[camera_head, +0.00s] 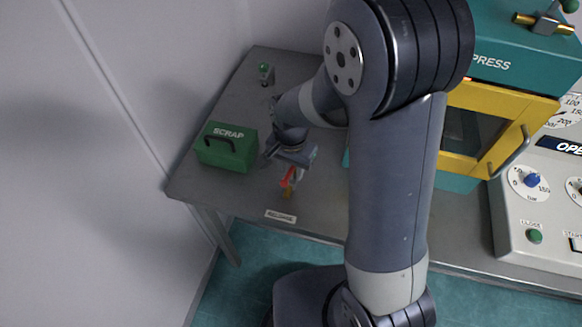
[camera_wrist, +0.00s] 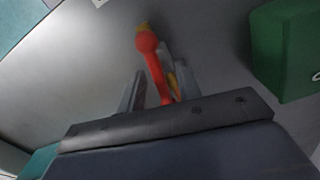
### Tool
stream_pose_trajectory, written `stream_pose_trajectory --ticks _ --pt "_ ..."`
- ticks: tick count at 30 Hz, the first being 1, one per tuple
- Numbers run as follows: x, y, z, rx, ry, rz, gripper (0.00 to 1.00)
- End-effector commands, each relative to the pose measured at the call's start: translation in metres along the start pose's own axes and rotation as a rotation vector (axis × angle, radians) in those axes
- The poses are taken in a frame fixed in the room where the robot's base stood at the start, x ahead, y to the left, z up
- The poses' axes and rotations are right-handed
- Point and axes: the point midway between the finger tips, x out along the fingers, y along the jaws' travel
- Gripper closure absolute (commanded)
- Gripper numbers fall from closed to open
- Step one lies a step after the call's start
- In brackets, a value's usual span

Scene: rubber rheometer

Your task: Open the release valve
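The release valve has a red lever (camera_head: 288,179) and a brass-yellow body (camera_head: 288,193). It stands near the front edge of the table, behind the "RELEASE" label (camera_head: 280,216). My gripper (camera_head: 292,164) is down at the valve, close above and behind the lever. In the wrist view, the red lever with its round knob (camera_wrist: 147,42) runs between the two fingers of my gripper (camera_wrist: 158,88). The fingers are apart, with a gap showing beside the lever on the left. The right finger is close to the lever; contact cannot be told. The lower end of the lever is hidden by my gripper.
A green "SCRAP" box (camera_head: 227,147) stands left of my gripper; it also shows in the wrist view (camera_wrist: 285,55). A small green-topped item (camera_head: 265,75) is at the back of the table. The teal press (camera_head: 510,35), its yellow door (camera_head: 480,155) and a control panel (camera_head: 530,250) are right.

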Motion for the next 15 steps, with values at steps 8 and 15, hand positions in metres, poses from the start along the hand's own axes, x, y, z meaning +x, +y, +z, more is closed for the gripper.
stream_pose_trajectory --ticks 8,15 --pt "0.0044 0.0000 0.0000 0.000 0.001 -0.001 0.67" --pt "0.0042 0.0000 0.0000 0.000 0.000 -0.001 0.80"
